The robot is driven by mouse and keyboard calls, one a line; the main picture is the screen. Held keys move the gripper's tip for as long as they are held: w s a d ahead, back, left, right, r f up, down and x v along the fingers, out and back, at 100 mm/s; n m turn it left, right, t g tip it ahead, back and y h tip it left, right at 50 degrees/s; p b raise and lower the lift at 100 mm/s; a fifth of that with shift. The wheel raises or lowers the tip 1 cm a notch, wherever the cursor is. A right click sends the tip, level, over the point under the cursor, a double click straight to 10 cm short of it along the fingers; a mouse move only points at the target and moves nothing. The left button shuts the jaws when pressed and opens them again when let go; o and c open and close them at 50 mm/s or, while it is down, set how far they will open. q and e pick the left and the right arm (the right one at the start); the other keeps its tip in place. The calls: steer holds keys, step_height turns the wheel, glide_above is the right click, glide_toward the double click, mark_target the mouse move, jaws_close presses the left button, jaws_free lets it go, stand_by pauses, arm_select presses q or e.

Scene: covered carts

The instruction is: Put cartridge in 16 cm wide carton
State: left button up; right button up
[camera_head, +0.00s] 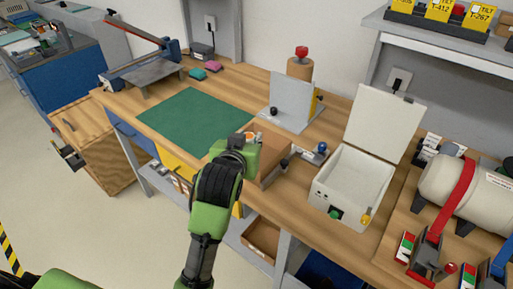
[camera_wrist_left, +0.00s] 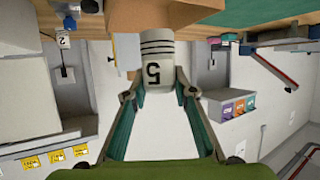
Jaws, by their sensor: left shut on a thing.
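My left gripper (camera_head: 242,150) is over the wooden bench, beside a brown carton (camera_head: 274,163). In the left wrist view its two fingers (camera_wrist_left: 160,92) are shut on a white cylindrical cartridge (camera_wrist_left: 158,50) with dark bands and a black "5". The cartridge's far end is against or in front of the carton (camera_wrist_left: 178,12) in that view; I cannot tell whether it is inside. In the head view the gripper mostly hides the cartridge and part of the carton. The carton's width cannot be read. My right gripper is not in view.
A green mat (camera_head: 195,118) lies left of the gripper. An open white box with a raised lid (camera_head: 350,183) stands to the right, and a grey plate stand (camera_head: 292,103) behind. A tank with a red strap (camera_head: 462,190) is at far right.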

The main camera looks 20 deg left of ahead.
mark_target(252, 133)
arm_select(q)
steer(key=x, duration=0.4)
steer(key=shift+w, duration=0.2)
steer(key=w+f, duration=0.1)
steer(key=f, duration=0.1)
steer(key=w+f, duration=0.2)
steer(key=w+f+p, duration=0.1)
steer(key=f, duration=0.1)
steer(key=shift+w+a, duration=0.15)
steer(key=shift+w, duration=0.15)
step_height(252, 133, down, 2)
steer(key=shift+w+f+p, duration=0.1)
steer(key=shift+p, duration=0.25)
steer(key=shift+f, duration=0.5)
steer(key=shift+f, duration=0.1)
steer(key=o, duration=1.1)
steer(key=shift+o, duration=0.2)
